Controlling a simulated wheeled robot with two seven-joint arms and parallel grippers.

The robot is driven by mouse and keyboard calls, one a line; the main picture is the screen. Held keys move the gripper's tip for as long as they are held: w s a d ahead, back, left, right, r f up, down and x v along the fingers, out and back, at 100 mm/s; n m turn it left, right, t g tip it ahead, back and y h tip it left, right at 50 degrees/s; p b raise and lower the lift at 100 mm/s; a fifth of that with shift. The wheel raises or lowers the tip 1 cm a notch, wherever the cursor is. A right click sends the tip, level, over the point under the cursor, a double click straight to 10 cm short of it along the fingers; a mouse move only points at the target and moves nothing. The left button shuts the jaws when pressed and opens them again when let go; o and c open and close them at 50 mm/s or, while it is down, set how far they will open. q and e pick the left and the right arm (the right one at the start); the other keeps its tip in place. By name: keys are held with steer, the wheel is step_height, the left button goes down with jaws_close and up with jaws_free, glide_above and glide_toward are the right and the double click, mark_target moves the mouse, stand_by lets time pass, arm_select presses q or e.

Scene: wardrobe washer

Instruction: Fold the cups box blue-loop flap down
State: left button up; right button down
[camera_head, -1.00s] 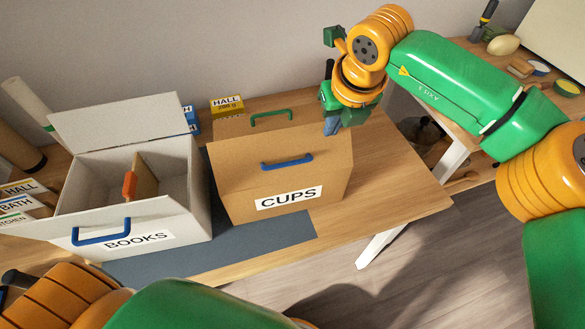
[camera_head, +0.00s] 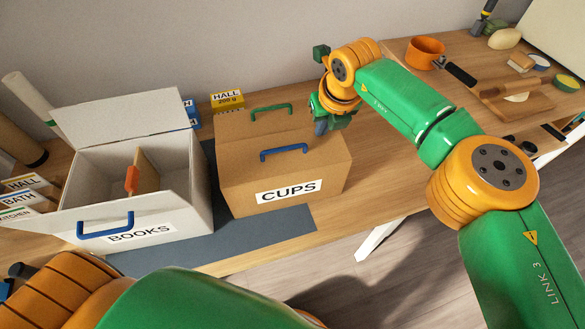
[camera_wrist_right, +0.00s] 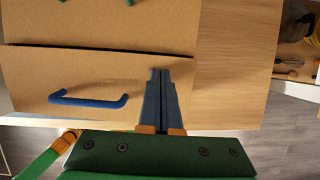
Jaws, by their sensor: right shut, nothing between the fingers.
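The cardboard cups box (camera_head: 235,196) stands on the table with its CUPS label facing me. Its blue-loop flap (camera_head: 245,164) lies over the near part of the top, close to level; I cannot tell if it is fully flat. The blue loop (camera_head: 284,152) also shows in the right wrist view (camera_wrist_right: 88,101). Behind it is the green-loop flap (camera_head: 235,124), with a dark seam between the flaps in the wrist view. My right gripper (camera_head: 320,128) is shut and empty, its fingertips (camera_wrist_right: 160,72) over the blue-loop flap's right end; contact is unclear. My left gripper is out of view.
The open white books box (camera_head: 185,222) stands close on the left, its rear flap raised. A yellow HALL box (camera_head: 226,99) is behind. A side table at right holds an orange pot (camera_head: 425,52) and a board (camera_head: 520,101). Table right of the cups box is clear.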

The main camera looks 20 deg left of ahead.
steer(key=shift+f, duration=0.4)
step_height(320, 180, up, 8)
steer(key=p, duration=0.5)
steer(key=shift+f+p, duration=0.25)
steer(key=shift+p, duration=0.05)
steer(key=shift+f, duration=0.15)
